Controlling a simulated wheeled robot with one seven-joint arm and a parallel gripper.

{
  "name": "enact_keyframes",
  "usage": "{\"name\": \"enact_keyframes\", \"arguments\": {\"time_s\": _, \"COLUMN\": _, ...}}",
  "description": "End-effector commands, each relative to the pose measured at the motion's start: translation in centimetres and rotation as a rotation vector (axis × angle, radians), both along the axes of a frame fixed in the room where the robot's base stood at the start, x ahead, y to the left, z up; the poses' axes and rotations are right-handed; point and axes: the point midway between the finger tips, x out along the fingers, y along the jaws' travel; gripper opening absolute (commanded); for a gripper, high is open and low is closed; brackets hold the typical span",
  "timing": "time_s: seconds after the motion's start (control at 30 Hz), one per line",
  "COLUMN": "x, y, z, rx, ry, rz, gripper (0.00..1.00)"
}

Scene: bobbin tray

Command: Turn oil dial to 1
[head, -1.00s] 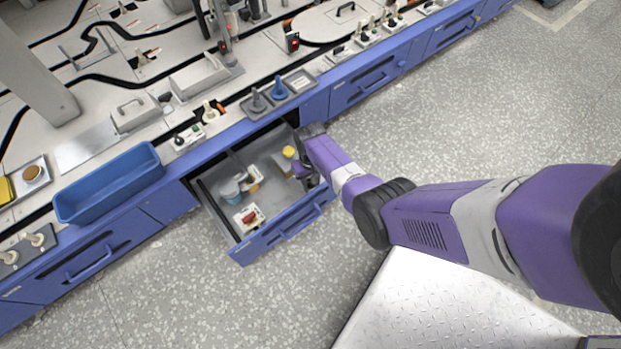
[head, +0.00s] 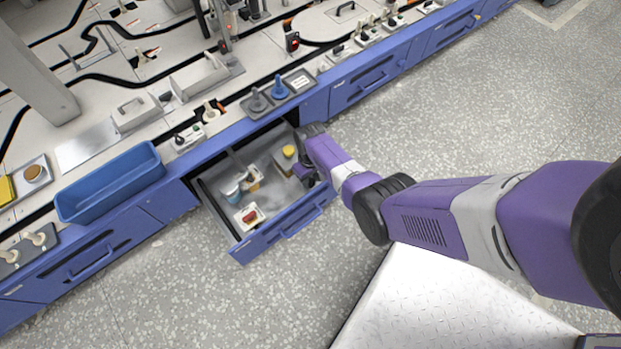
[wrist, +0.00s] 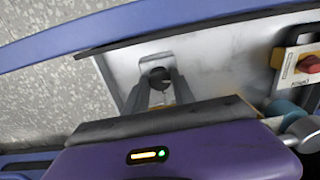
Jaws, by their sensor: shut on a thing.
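My gripper (wrist: 158,84) is low inside the open drawer, its fingers shut on a small dark round knob (wrist: 159,76). The knob is mostly hidden between the fingertips, and its markings and setting cannot be read. In the head view my gripper (head: 308,177) is at the right end of the drawer, partly hidden by my wrist. A switch with a red handle (wrist: 309,65) on a yellow and white plate stands to the right in the wrist view; it also shows in the head view (head: 250,216). I cannot tell which control is the oil dial.
The open blue drawer (head: 262,243) also holds a yellow-topped item (head: 288,151) and a pale blue round item (head: 232,191). Its walls are close around my gripper. A blue tray (head: 110,183) sits on the bench at left. The floor in front is clear.

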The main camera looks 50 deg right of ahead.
Motion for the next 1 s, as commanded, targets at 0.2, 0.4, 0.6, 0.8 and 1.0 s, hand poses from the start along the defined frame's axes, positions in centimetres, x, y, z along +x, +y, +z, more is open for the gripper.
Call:
{"name": "enact_keyframes", "arguments": {"time_s": 0.2, "x": 0.0, "y": 0.1, "z": -0.1, "rx": 0.001, "ry": 0.001, "rz": 0.001, "gripper": 0.52}}
{"name": "enact_keyframes", "arguments": {"time_s": 0.4, "x": 0.0, "y": 0.1, "z": 0.0, "rx": 0.0, "ry": 0.0, "rz": 0.0, "gripper": 0.52}}
{"name": "enact_keyframes", "arguments": {"time_s": 0.6, "x": 0.0, "y": 0.0, "z": 1.0, "rx": 0.0, "ry": -0.001, "rz": 0.0, "gripper": 0.52}}
{"name": "enact_keyframes", "arguments": {"time_s": 0.8, "x": 0.1, "y": 0.0, "z": 4.3, "rx": -0.001, "ry": -0.002, "rz": 0.0, "gripper": 0.52}}
{"name": "enact_keyframes", "arguments": {"time_s": 1.0, "x": 0.0, "y": 0.1, "z": 6.9, "rx": 0.0, "ry": 0.0, "rz": 0.001, "gripper": 0.52}}
